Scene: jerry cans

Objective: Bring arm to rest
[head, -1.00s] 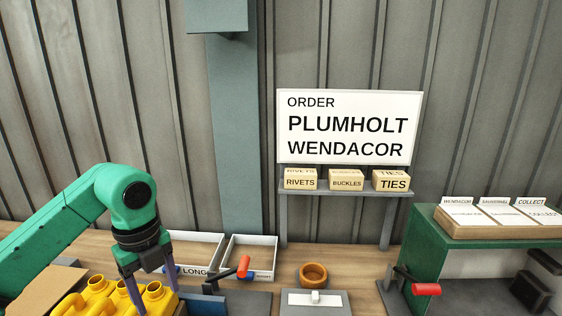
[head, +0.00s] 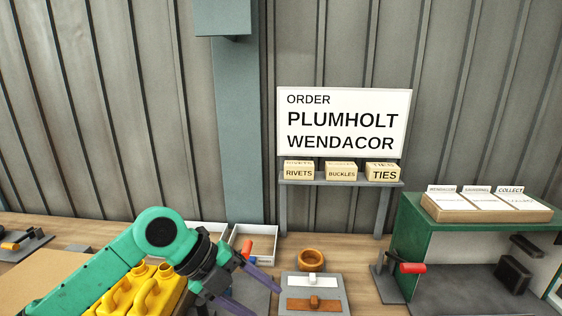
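My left arm (head: 110,268) is green and comes in from the left. My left gripper (head: 264,299) points down and to the right, with its two purple fingers spread apart and nothing visible between them. It is over a dark grey plate, right of the yellow jerry cans (head: 142,290). The cans are partly hidden behind my arm, and the bottom edge of the view cuts them off. My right gripper is not in view.
A grey fixture with a brown bar (head: 314,304) is right of my gripper, below a brown ring (head: 311,259). A red-handled clamp (head: 410,268) stands near a green-framed bench (head: 406,222). White trays (head: 253,240) lie behind my gripper. An order sign (head: 343,122) hangs above labelled boxes (head: 341,171).

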